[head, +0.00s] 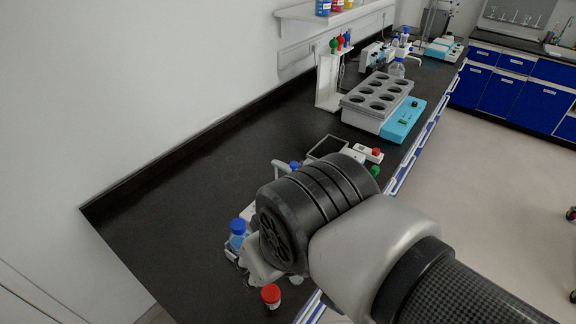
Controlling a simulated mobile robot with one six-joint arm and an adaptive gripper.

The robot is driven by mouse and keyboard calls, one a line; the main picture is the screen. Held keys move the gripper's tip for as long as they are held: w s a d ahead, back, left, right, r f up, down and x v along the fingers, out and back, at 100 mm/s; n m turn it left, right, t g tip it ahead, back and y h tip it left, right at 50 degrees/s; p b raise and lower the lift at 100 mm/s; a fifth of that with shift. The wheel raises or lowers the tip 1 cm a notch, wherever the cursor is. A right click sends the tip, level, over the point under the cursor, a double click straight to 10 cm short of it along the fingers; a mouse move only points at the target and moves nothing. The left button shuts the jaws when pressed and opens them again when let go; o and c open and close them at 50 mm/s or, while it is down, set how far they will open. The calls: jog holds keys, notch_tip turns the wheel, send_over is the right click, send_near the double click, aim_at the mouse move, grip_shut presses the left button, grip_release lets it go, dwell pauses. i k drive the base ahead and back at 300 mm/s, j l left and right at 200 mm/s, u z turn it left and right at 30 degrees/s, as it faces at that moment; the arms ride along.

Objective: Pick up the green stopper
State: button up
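A small green object (375,170), perhaps the stopper, lies near the front edge of the black bench, partly hidden behind my arm. Another green top (333,44) stands on the white rack (328,84) farther back, beside red and blue tops. I cannot tell which of these is the green stopper. My arm reaches across the lower right and covers the bench in front of it. My gripper is hidden behind the arm links, so its fingers do not show.
A blue-capped bottle (237,236) and a red-capped jar (271,296) stand near my arm. The bench's left part is clear.

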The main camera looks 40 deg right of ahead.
aim_at(374, 170)
jog(key=z, duration=1.75)
